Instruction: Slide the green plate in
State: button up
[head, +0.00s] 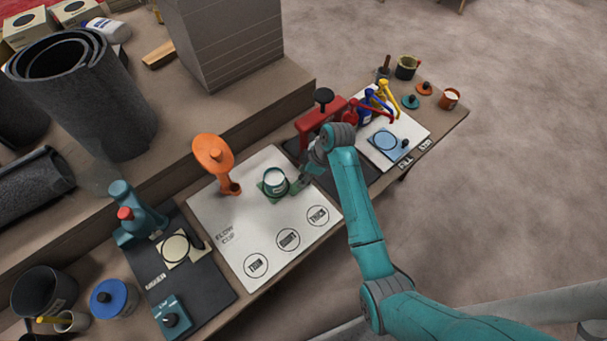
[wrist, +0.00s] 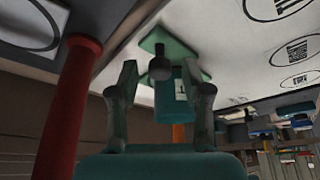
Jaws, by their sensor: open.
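The green plate (head: 262,188) lies flat on the white board (head: 225,205) labelled for a flow cup. A teal cup (head: 275,182) with pale contents stands on it or just over it; I cannot tell which. In the wrist view, which looks upside down, the green plate (wrist: 183,50) has a dark knob (wrist: 160,66) on the side facing me. The teal cup (wrist: 172,97) with a white label is behind the knob. My gripper (head: 300,182) is open, right of the plate. Its fingertips (wrist: 160,76) are on either side of the knob, apart from it.
An orange stand (head: 213,155) rises behind the cup. A red press-like device (head: 316,122) stands behind my gripper; a red post (wrist: 70,105) is close at left in the wrist view. Three marked circles (head: 288,239) lie on clear white board in front.

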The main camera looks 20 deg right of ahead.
jog(key=shift+f, duration=0.1)
grip_shut()
jog(key=s+a, duration=0.1)
jog(key=a, duration=0.3)
jog(key=s+a, duration=0.1)
jog(key=a, duration=0.3)
jog(key=s+a, duration=0.2)
jog(key=a, duration=0.2)
jog(key=shift+a, duration=0.2)
grip_release()
jog(key=shift+a, duration=0.1)
jog(key=v, duration=1.2)
jog(key=shift+s, duration=0.1)
